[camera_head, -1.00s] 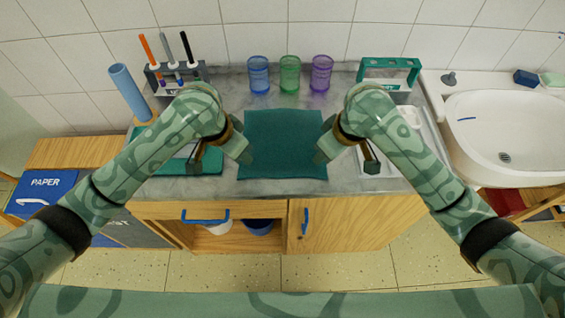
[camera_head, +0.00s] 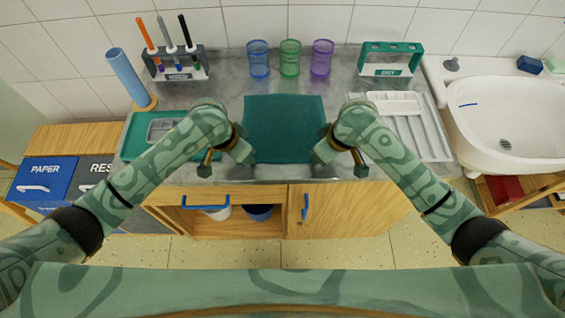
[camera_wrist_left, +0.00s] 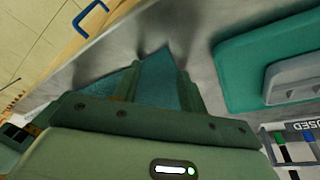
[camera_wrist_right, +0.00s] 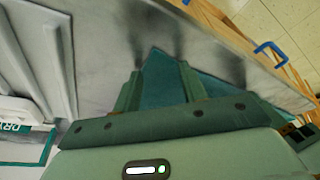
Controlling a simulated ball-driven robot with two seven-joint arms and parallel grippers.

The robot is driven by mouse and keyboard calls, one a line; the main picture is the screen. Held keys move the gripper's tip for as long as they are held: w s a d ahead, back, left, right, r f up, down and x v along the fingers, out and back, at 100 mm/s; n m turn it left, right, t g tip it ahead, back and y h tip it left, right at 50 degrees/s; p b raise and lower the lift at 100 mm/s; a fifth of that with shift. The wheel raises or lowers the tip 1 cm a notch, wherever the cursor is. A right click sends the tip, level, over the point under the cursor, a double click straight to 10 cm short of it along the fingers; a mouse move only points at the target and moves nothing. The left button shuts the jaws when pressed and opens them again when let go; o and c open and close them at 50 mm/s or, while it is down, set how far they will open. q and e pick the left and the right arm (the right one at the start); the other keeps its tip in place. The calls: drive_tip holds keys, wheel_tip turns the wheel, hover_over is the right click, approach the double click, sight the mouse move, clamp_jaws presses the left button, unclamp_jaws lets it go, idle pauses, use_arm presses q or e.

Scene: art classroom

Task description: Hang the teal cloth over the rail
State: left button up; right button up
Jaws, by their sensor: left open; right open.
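The teal cloth (camera_head: 284,125) lies flat on the grey counter, roughly square. My left gripper (camera_head: 248,156) is at its near left corner and my right gripper (camera_head: 319,156) at its near right corner. Both are open. In the left wrist view a corner of the cloth (camera_wrist_left: 158,72) shows between the spread fingers. In the right wrist view a corner of the cloth (camera_wrist_right: 160,75) also shows between the fingers. I cannot tell whether the fingers touch it. No rail is clearly identifiable; a teal frame with a top bar (camera_head: 391,47) stands at the back right.
Blue, green and purple cups (camera_head: 290,60) stand behind the cloth. A pen holder (camera_head: 180,73) and blue roll (camera_head: 132,78) are back left. A green tray (camera_head: 140,135) lies left; a ribbed drainer (camera_head: 425,135) lies right, beside the sink (camera_head: 505,125). Blue handles (camera_head: 205,202) are in front.

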use_arm(q)
drive_tip(key=shift+f, duration=0.4)
use_arm(e)
drive_tip(key=shift+f, duration=0.45)
use_arm(q)
drive_tip(key=shift+r, duration=0.15)
drive_tip(key=shift+c, duration=1.2)
use_arm(e)
drive_tip(key=shift+r, duration=0.15)
drive_tip(key=shift+c, duration=1.2)
use_arm(q)
drive_tip(key=shift+s, duration=0.1)
clamp_jaws()
use_arm(e)
clamp_jaws()
